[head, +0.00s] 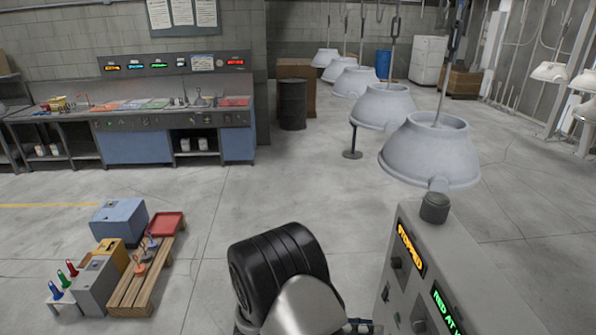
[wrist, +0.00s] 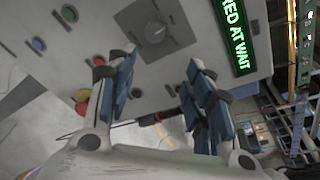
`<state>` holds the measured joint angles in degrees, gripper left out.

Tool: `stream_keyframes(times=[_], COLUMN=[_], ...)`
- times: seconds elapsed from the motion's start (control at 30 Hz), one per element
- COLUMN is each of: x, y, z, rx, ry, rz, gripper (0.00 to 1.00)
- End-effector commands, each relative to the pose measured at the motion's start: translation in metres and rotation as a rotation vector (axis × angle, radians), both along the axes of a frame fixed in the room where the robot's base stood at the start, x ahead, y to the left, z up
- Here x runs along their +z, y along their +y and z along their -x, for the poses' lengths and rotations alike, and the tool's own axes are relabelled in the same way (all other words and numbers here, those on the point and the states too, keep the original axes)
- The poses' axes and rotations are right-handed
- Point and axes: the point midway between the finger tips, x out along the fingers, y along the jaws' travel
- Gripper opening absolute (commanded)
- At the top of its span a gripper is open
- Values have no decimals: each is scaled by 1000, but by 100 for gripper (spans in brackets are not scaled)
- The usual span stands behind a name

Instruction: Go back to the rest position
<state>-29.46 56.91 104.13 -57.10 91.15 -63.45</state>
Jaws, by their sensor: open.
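My gripper (wrist: 160,82) shows in the wrist view with its two blue-padded fingers spread apart. Nothing is between them. I cannot tell how far the fingertips are from the panel.
A grey hood (head: 430,155) hangs by a chain just behind the panel, with several more in a row behind. A wooden pallet (head: 135,290) with boxes and a red tray (head: 166,223) is at lower left. A long workbench (head: 130,147) stands at the back left. Middle floor is clear.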

Motion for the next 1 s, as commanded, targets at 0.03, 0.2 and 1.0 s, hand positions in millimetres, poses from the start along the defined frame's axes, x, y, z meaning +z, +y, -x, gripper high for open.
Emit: stream_keyframes(times=[0.03,0.2,1.0], x=[-1,5,-43], y=[-6,-21,5], z=[5,35,168], rx=[-57,-284,-1545], ry=[-76,-361,-1677], rz=[-53,-238,-908], gripper=[47,47,47])
